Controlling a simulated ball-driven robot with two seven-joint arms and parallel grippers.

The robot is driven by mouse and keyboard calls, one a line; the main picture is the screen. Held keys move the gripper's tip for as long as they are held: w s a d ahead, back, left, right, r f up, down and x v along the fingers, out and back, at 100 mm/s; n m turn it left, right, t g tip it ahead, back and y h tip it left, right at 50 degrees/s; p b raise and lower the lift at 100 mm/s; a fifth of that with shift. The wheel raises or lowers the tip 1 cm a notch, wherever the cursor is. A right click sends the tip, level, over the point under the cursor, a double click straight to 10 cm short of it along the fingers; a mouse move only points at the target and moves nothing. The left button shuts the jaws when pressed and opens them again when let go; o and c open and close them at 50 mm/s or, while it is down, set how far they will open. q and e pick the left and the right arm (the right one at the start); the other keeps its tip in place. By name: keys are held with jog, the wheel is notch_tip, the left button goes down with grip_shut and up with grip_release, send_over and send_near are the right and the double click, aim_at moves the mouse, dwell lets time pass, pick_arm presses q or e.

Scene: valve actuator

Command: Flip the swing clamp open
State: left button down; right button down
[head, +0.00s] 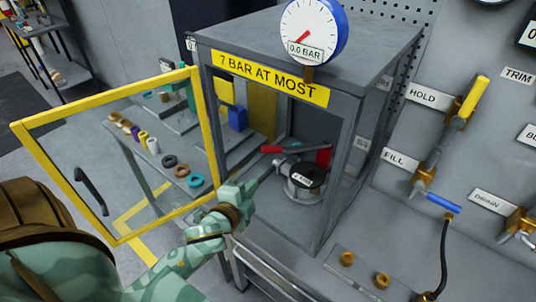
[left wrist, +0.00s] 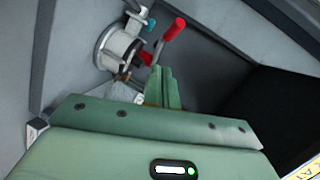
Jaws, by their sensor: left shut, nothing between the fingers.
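The swing clamp sits inside the grey cabinet (head: 340,190), by a round metal actuator body (head: 303,190) with a dark top. Its red-ended lever (head: 271,149) points left in the head view. In the left wrist view the red handle (left wrist: 174,28) stands just beyond the fingertips, and the metal body (left wrist: 118,45) is to their upper left. My left gripper (head: 258,176) reaches through the open front of the cabinet. Its fingers (left wrist: 160,72) are shut and empty, close to the clamp; whether they touch it I cannot tell. My right gripper is not in view.
The yellow-framed door (head: 203,130) stands open on the left, close to my left arm. A gauge (head: 313,32) reading 0.0 BAR sits on the cabinet. Rings (head: 195,180) show through the door glass. A panel of valves (head: 424,180) is at the right.

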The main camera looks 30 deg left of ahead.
pick_arm(q)
jog(key=w+m+t, duration=0.1)
jog(key=w, duration=0.1)
send_near(267, 151)
jog(key=w+d, duration=0.4)
jog(key=w+a, duration=0.1)
jog(key=w+a+f, duration=0.1)
jog(key=w, duration=0.1)
jog(key=shift+a+f+h+b, duration=0.15)
jog(key=shift+h+b, duration=0.15)
jog(key=shift+b, duration=0.1)
jog(key=shift+w+a+f, duration=0.1)
jog(key=shift+w+a, duration=0.15)
jog(key=shift+a, duration=0.2)
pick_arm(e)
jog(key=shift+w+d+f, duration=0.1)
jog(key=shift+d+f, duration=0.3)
pick_arm(q)
jog(key=shift+w+a, duration=0.7)
jog(key=shift+a, duration=0.25)
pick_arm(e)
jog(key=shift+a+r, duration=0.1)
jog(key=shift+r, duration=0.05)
pick_arm(q)
jog(key=shift+s, duration=0.1)
